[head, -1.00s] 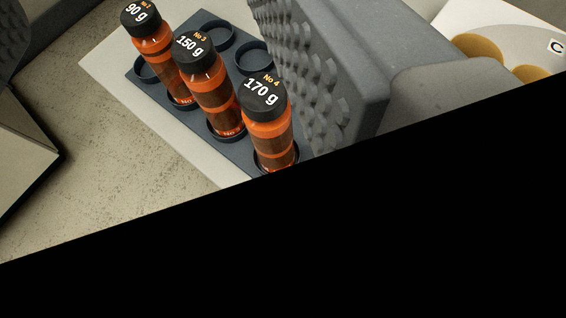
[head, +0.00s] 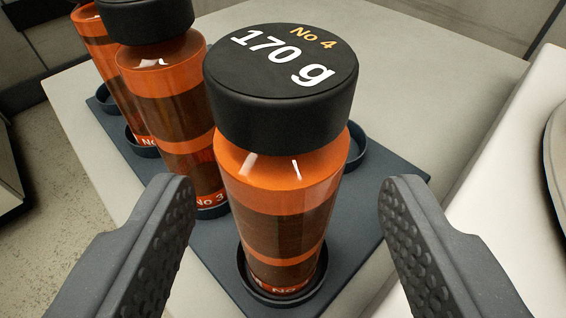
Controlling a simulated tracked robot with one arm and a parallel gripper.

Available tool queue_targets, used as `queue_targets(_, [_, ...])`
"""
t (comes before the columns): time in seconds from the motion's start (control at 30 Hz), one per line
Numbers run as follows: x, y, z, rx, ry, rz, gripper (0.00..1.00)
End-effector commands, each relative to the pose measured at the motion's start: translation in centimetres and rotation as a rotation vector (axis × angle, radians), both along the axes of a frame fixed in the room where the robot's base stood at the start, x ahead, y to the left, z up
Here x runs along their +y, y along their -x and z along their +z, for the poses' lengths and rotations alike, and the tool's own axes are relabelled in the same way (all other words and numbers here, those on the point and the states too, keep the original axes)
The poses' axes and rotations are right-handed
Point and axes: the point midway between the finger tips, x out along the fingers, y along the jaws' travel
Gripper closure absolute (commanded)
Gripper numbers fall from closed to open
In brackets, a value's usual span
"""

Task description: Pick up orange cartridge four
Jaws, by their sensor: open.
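Orange cartridge four (head: 278,195) stands upright in a ring of the dark rack, at the middle of the head view. It has dark bands and a black cap marked "No 4" and "170 g". My gripper (head: 282,205) is open, with one dimpled finger on each side of the cartridge. A gap shows between each finger and the cartridge, and neither appears to touch it. Cartridge three (head: 172,110) stands just behind and to the left, close to the left finger. Another orange cartridge (head: 98,50) stands farther back left, its cap mostly out of view.
The dark rack (head: 375,190) rests on a pale surface (head: 420,80), with an empty ring (head: 357,148) behind the cartridge on the right. A white object (head: 510,150) with a round part stands at the right edge. The pale surface behind is clear.

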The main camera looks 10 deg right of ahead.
Motion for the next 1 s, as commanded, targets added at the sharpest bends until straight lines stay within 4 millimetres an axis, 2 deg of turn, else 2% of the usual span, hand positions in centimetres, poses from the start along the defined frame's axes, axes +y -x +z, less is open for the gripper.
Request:
queue_targets(0.1, [-0.4,-1.4,-0.3,-0.005,0.000,-0.003,0.44])
queue_targets(0.37, [-0.5,-2.5,-0.7,-0.004,0.000,-0.002,0.44])
queue_targets(0.73, [-1.1,-6.3,-1.9,-0.005,0.000,-0.004,0.44])
queue_targets(1.0, [-1.2,-6.7,-1.8,-0.004,0.000,-0.003,0.44])
